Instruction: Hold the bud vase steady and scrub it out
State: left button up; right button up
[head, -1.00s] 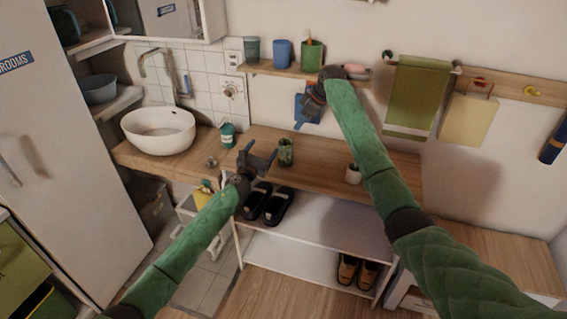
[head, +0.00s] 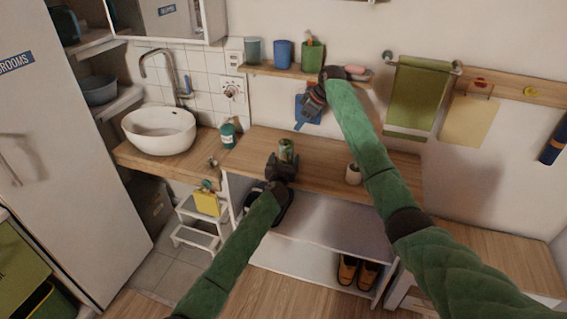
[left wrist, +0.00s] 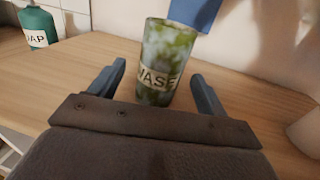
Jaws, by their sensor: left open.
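The bud vase (head: 288,146), a mottled green cup with a "VASE" label, stands upright on the wooden counter.
A teal soap bottle (head: 228,135) and a white basin (head: 160,130) are left of the vase. A wall shelf (head: 290,72) holds several cups, the green one with a brush-like handle. Counter between vase and white cup is clear.

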aim_at(286, 145)
pick_arm(q)
jog(key=shift+w+d, duration=0.15)
jog(key=shift+w, duration=0.8)
jog(key=shift+w+d, duration=0.2)
jog(key=shift+w, duration=0.8)
jog(key=shift+w+d, duration=0.15)
jog(key=shift+w, duration=0.8)
jog(key=c, duration=1.1)
